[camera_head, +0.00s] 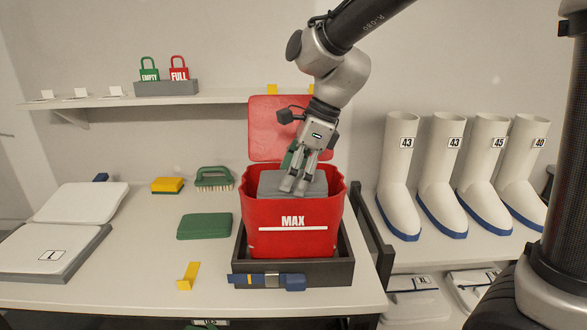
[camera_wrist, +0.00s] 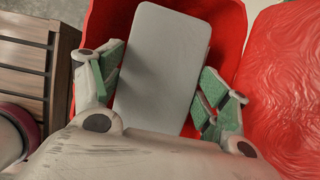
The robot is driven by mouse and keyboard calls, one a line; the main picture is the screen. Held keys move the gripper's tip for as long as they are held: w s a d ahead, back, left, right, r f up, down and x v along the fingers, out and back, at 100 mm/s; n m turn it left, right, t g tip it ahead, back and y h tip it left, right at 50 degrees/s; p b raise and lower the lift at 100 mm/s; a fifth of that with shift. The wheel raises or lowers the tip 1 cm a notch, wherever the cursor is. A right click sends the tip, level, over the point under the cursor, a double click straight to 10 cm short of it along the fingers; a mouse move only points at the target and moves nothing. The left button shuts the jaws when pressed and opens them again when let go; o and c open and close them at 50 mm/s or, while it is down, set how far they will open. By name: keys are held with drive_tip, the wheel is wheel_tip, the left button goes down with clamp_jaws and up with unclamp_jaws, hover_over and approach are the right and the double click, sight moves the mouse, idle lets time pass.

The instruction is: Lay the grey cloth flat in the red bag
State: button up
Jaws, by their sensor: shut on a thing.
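The grey cloth (camera_head: 268,184) is a folded, block-like pad with rounded corners, inside the mouth of the red bag (camera_head: 290,240) near its rim. The bag is open, with MAX on its front. My gripper (camera_head: 294,187) reaches down into the bag mouth from above, shut on the cloth. In the wrist view the cloth (camera_wrist: 162,65) lies between the green-padded fingers of my gripper (camera_wrist: 160,78), with the red bag wall (camera_wrist: 228,22) around it. The cloth's underside and the bag's floor are hidden, so I cannot tell what it rests on.
The red lid (camera_head: 262,125) stands up behind the bag. The bag sits in a dark tray (camera_head: 345,270) with a blue strap (camera_head: 293,283) at its front. A green pad (camera_head: 204,226), brush (camera_head: 214,179) and yellow sponge (camera_head: 167,185) lie left. White boots (camera_head: 400,170) stand right.

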drive_tip(key=o, duration=1.1)
